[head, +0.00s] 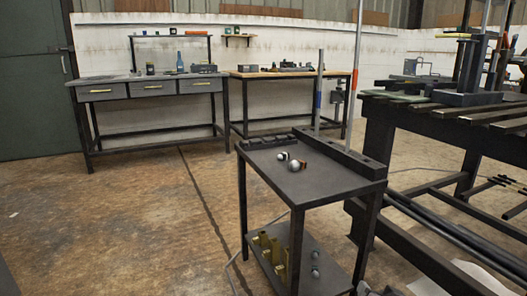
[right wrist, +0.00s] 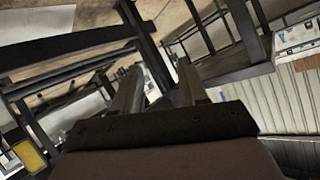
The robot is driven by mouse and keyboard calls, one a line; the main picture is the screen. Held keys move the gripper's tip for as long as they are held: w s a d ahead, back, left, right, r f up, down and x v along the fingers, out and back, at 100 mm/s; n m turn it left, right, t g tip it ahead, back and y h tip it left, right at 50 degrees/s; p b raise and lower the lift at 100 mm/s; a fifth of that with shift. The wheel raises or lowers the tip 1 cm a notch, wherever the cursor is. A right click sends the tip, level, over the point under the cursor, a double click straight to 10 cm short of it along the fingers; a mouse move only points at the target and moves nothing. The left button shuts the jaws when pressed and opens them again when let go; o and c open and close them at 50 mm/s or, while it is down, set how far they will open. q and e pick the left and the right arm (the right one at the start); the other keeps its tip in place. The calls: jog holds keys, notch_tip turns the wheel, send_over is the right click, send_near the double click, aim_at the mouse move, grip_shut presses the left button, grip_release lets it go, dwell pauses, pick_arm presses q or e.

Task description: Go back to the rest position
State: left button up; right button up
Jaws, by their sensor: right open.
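My right gripper (right wrist: 158,70) shows in the right wrist view with its two fingers apart. Nothing is between them, so it is open and empty. That view is tilted, with dark metal frames and a ribbed wall behind the fingers. In the head view I cannot make out either gripper. My left gripper is in neither view.
A dark cart (head: 340,190) stands in front, with small balls (head: 295,164) on top and upright rods (head: 318,95) at its back edge. A heavy workbench (head: 385,130) is at right. A drawer bench (head: 150,88) and a wooden-topped bench (head: 290,74) line the wall. The left floor is clear.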

jog(key=s+a+n+y, duration=0.85)
jog(key=s+a, duration=0.75)
jog(key=s, duration=0.3)
pick_arm(q)
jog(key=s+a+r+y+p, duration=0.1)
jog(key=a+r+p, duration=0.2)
jog(key=p, duration=0.7)
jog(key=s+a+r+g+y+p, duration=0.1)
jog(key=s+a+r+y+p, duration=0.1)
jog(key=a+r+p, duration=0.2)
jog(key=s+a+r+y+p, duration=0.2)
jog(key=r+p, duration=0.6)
jog(key=p, duration=1)
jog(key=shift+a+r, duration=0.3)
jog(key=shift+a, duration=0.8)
pick_arm(e)
jog(key=s+d+r+g+h, duration=0.1)
jog(key=s+d+r+h, duration=0.1)
jog(key=d+r, duration=0.3)
jog(key=s+d+r+g+h, duration=0.1)
jog(key=s+d+r+h, duration=0.1)
jog(key=d+r, duration=0.4)
notch_tip(320, 180, up, 5)
jog(key=shift+s+d+h, duration=0.25)
jog(key=shift+d+h, duration=0.05)
jog(key=shift+h, duration=0.05)
jog(key=shift+m, duration=0.25)
